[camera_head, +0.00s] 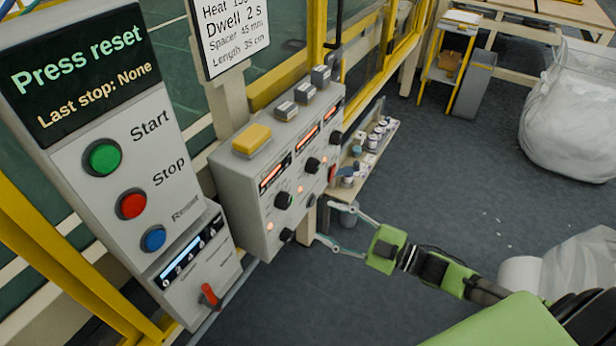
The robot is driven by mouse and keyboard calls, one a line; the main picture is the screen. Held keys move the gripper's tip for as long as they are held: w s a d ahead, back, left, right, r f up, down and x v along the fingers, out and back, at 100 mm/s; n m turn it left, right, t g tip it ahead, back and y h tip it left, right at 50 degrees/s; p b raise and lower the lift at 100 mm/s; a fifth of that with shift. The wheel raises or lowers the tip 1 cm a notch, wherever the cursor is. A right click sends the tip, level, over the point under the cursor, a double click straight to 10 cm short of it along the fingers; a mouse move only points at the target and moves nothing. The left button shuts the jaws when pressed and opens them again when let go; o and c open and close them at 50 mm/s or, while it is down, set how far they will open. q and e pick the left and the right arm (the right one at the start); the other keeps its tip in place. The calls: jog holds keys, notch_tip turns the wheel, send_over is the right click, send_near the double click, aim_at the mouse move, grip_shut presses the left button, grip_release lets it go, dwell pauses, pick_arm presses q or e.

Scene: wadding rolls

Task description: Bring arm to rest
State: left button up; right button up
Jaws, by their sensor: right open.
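My right gripper (335,228) comes in from the lower right on a green and black arm. Its two thin fingers are spread apart, with nothing between them that I can make out. The fingers point left toward the lower right side of the grey control box (230,185); I cannot tell whether they touch it. My left gripper is not in view.
A press panel (95,110) with green, red and blue buttons and a red lever (210,296) stands at the left. A shelf (372,160) with small containers sits beyond the control box. A large white bag (575,115) lies at the right. Dark floor between is mostly clear.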

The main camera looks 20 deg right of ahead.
jog(key=d+f+m+h, duration=0.4)
jog(key=d+f, duration=0.1)
jog(key=f, duration=0.6)
jog(key=s+d+f+m+g+h, duration=0.25)
jog(key=s+f, duration=0.35)
jog(key=f, duration=0.5)
jog(key=s+d+f+m+g+h, duration=0.15)
jog(key=s+f+m+h, duration=0.35)
jog(key=f, duration=0.6)
jog(key=s+a+f+g, duration=0.3)
jog(key=s+f, duration=0.2)
jog(key=s, duration=0.5)
jog(key=s+a+f+m+g, duration=0.1)
jog(key=s+a+f+g, duration=0.2)
jog(key=s+f, duration=0.3)
jog(key=s+a+f+g, duration=0.3)
jog(key=s+a+f, duration=0.1)
jog(key=s, duration=1)
jog(key=shift+s+f+m, duration=0.25)
jog(key=shift+f+m, duration=0.1)
jog(key=shift+f, duration=0.3)
jog(key=shift+y, duration=0.25)
